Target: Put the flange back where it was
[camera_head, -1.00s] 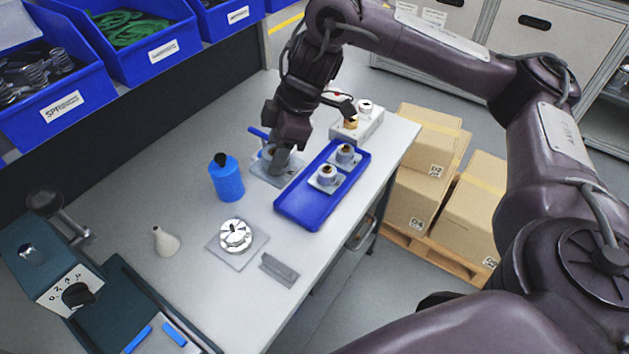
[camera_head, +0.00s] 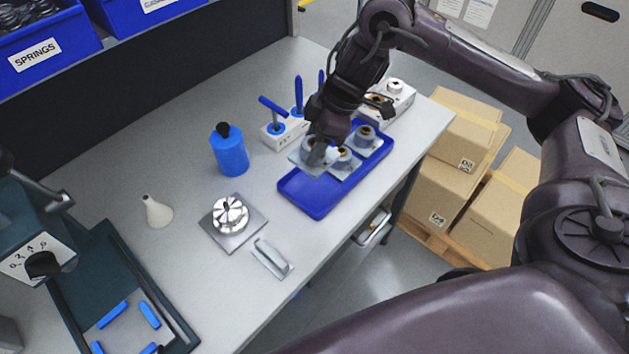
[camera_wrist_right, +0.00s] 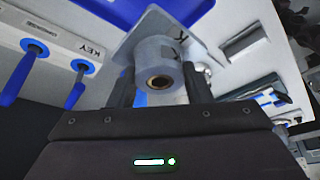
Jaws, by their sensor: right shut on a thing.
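My right gripper (camera_head: 322,150) is shut on a flange (camera_head: 304,157), a grey cylinder on a square plate. In the right wrist view the flange (camera_wrist_right: 160,52) sits between the two fingers, its bore facing the camera and dark letters on its plate and side. It is at the left edge of the blue tray (camera_head: 310,198); whether it is above the tray or touching it I cannot tell. Two similar housings, one nearer (camera_head: 345,161) and one farther (camera_head: 367,138), stand in the tray's far part. My left gripper is out of view.
A blue bottle (camera_head: 229,152) and a block with blue-handled keys (camera_head: 285,131) stand left of the tray. A silver round fixture (camera_head: 230,214), a grey bracket (camera_head: 271,257) and a white cone (camera_head: 157,212) are nearer. The tray's near part is empty.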

